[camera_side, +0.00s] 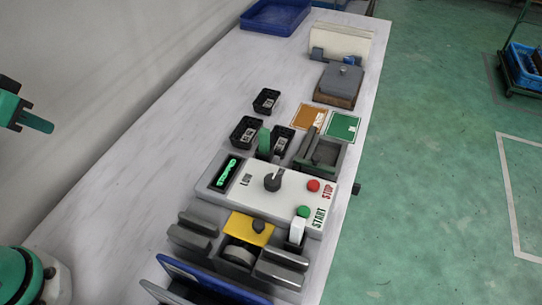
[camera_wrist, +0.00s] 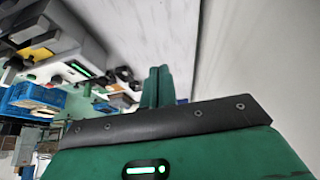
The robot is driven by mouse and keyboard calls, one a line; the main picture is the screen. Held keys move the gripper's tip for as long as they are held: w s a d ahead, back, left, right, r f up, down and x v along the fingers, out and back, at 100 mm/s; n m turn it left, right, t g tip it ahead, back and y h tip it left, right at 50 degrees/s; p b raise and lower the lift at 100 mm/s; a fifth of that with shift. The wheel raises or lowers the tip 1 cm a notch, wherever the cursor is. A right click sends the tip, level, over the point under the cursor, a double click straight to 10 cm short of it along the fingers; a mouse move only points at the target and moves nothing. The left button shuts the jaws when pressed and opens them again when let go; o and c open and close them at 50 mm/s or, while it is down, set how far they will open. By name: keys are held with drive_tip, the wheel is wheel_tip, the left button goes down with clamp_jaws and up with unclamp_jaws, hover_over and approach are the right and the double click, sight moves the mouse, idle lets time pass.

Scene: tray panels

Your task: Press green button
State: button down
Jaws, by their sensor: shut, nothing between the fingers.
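The green button (camera_side: 303,211) sits by the START label on the white control panel (camera_side: 250,197), at the panel's near right corner. A red button (camera_side: 313,186) by the STOP label is beside it. My gripper (camera_side: 50,127) is at the far left edge of the side view, well apart from the panel and above the table's left side. Its fingers are shut and empty. In the wrist view the closed green fingers (camera_wrist: 156,86) point up the picture. The panel (camera_wrist: 66,64) shows sideways at the upper left there, and I cannot make out the green button.
A dark knob (camera_side: 272,181) and green display (camera_side: 227,172) are on the panel. Black bins (camera_side: 266,101), a grey-topped box (camera_side: 340,84) and a blue tray (camera_side: 276,17) stand farther back. A yellow-plated fixture (camera_side: 251,229) is in front. The table's left side is clear.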

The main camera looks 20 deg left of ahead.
drive_tip(key=w+d+r+m+h, duration=0.2)
drive_tip(key=w+d+m, duration=0.4)
drive_tip(key=w+d, duration=0.25)
drive_tip(key=m+h, duration=0.5)
drive_tip(key=m, duration=0.9)
hover_over(297, 213)
wheel_tip(297, 213, down, 6)
drive_tip(key=r, duration=0.1)
drive_tip(key=shift+d+f, duration=0.1)
drive_tip(key=shift+f, duration=0.2)
drive_tip(key=shift+f, duration=0.15)
drive_tip(key=shift+f, duration=4.25)
